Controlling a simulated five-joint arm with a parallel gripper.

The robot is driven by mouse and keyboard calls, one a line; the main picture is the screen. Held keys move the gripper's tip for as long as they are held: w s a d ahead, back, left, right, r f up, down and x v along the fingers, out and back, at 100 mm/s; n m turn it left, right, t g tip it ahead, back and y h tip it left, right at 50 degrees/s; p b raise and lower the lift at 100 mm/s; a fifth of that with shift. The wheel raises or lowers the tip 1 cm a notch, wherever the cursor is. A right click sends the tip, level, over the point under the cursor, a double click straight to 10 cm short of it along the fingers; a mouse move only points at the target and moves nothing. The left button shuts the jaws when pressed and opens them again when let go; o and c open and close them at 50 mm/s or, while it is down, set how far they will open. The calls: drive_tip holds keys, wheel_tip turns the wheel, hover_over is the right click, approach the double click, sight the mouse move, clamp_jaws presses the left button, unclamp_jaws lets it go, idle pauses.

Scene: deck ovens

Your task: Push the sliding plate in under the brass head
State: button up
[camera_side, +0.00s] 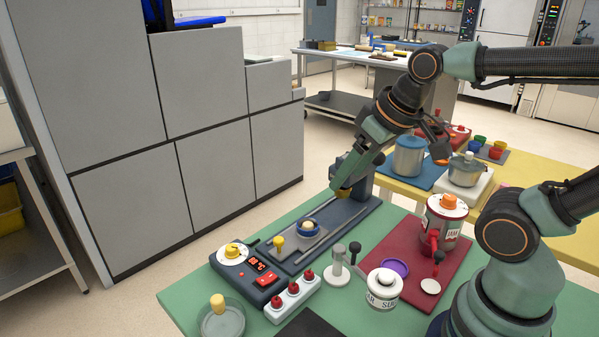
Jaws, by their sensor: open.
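The sliding plate (322,239) is a grey plate lying on a dark base with rails, out in front of the press. The brass head (343,192) hangs from the dark blue press column (366,184) at the far end of the rails. My gripper (338,178) is open, pointing down-left right by the press top and brass head, apart from the plate. Its fingertips partly overlap the press, so contact is unclear.
A control box (256,271) with a dial and red switch and a strip of red buttons (292,299) sit at the left. A white lidded jar (384,288), a grinder-like canister (443,220) on a red mat and a glass dish (222,322) stand around.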

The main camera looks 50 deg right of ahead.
drive_tip(key=shift+c, duration=0.9)
drive_tip(key=n+g, duration=0.6)
drive_tip(key=n, duration=0.3)
hover_over(279, 239)
wheel_tip(279, 239, down, 9)
wheel_tip(279, 239, down, 12)
drive_tip(key=shift+r, duration=0.25)
clamp_jaws()
drive_tip(key=shift+r, duration=0.1)
